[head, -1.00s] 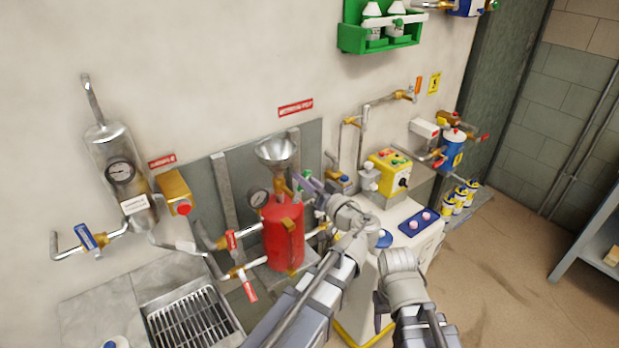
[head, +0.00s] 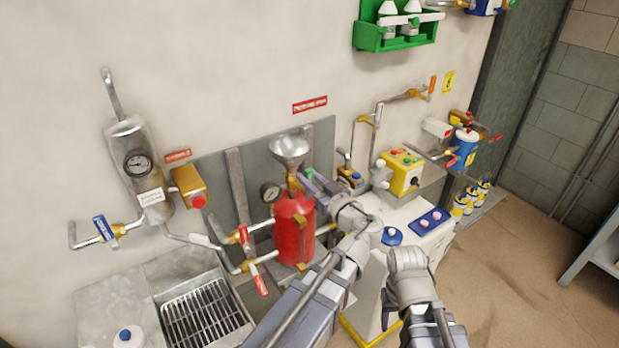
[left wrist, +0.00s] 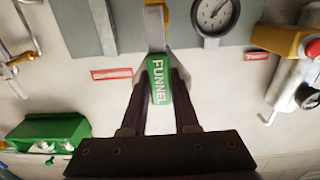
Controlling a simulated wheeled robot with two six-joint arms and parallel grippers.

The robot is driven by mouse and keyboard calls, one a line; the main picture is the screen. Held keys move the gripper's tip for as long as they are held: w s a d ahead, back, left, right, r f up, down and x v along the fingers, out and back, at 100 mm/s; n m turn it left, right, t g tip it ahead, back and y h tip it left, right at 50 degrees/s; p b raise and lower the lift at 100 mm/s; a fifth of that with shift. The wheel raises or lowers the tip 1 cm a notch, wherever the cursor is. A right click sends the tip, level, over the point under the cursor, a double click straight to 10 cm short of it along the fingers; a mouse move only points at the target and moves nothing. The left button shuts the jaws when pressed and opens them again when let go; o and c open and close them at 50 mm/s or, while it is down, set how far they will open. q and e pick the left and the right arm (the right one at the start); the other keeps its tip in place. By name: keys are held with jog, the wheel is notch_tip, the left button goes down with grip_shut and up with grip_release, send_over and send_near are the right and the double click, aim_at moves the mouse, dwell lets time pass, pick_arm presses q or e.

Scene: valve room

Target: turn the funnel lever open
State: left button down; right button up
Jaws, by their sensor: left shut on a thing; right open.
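The green funnel lever (left wrist: 160,82), marked "FUNNEL", lies between the two dark fingers of my left gripper (left wrist: 160,78) in the left wrist view. The fingers are shut on it. In the head view a bit of the lever (head: 308,172) shows just above my left gripper (head: 309,184), beside the brass valve under the metal funnel (head: 289,150). The funnel stands above the red tank (head: 294,232). My right gripper (head: 388,308) is open, low down in front of the white cabinet, and is partly hidden by its own wrist.
A pressure gauge (head: 270,192) sits left of the valve. A red-handled lever (head: 261,280) and brass pipes are low at the tank's left. Floor at right is clear.

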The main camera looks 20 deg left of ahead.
pick_arm(q)
jog(key=c, duration=0.7)
grip_release()
jog(key=shift+o, duration=0.2)
